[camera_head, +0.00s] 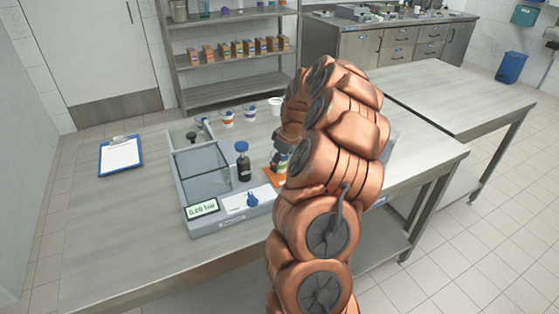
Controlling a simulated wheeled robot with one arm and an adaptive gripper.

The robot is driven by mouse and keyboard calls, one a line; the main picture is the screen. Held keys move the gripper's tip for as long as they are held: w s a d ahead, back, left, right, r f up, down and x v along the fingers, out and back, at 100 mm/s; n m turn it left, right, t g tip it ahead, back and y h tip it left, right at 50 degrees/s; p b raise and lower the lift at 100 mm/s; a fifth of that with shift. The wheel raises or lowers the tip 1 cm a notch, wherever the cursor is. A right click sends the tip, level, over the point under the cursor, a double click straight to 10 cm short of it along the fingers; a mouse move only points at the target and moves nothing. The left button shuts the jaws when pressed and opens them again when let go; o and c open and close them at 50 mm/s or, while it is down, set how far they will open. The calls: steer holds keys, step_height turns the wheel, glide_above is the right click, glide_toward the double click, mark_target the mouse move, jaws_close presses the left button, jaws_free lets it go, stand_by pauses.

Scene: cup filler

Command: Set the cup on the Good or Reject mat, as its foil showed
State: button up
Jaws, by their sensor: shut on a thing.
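My gripper (283,150) is partly hidden by my own copper arm, pointing down over the steel table. It is shut on a small cup (279,161), of which only a pale, coloured sliver shows. Foil on the cup cannot be made out. An orange patch (270,179), possibly a mat, lies just under the cup, beside the grey filler machine (207,224). Whether the cup touches it cannot be told. No Good or Reject wording is legible, and my arm hides much of the table's right part.
The machine carries a dark bottle (243,163), a blue knob (252,200) and a display (202,209). Cups with coloured bands (228,119) and a white cup (275,105) stand behind. A clipboard (120,156) lies left. The table's front left (120,235) is clear.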

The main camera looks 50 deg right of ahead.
steer(key=shift+f+b, duration=0.2)
steer(key=shift+b, duration=0.1)
steer(key=o, duration=1.3)
steer(key=shift+r, duration=0.1)
steer(key=shift+c, duration=0.2)
steer(key=shift+r, duration=0.1)
